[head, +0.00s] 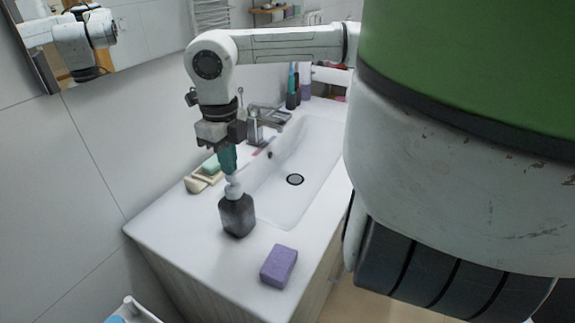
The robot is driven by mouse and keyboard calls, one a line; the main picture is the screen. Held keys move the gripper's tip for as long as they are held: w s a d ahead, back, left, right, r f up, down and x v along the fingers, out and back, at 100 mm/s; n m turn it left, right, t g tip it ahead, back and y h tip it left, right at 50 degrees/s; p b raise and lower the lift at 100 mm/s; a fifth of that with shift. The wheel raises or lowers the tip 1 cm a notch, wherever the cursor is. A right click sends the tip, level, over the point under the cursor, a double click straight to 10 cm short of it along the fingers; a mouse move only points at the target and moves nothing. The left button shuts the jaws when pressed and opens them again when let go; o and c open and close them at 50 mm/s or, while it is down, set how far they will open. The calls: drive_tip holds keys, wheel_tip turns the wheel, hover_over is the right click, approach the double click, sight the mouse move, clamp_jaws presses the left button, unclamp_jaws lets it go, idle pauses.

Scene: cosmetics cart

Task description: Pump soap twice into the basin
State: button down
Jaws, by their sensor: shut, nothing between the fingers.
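The soap dispenser (238,215) is a dark grey bottle with a white pump head (233,188). It stands upright on the white counter, left of the basin. My gripper (228,168) points down right above the pump head, its teal fingers shut with nothing between them. The fingertips look close to or touching the top of the pump; I cannot tell which. No soap is visible in the basin.
A purple sponge (279,266) lies on the counter's front part. A soap dish (205,178) with a green bar is left of the faucet (268,116). Several bottles (298,85) stand at the far end. A mirror (75,40) hangs on the left wall.

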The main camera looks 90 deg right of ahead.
drive_tip(key=shift+f+b, duration=0.75)
drive_tip(key=shift+f, duration=0.1)
drive_tip(key=shift+r, duration=0.25)
drive_tip(key=shift+r+p, duration=0.75)
drive_tip(key=shift+r, duration=0.55)
wheel_tip(320, 180, up, 6)
drive_tip(key=shift+p, duration=1.1)
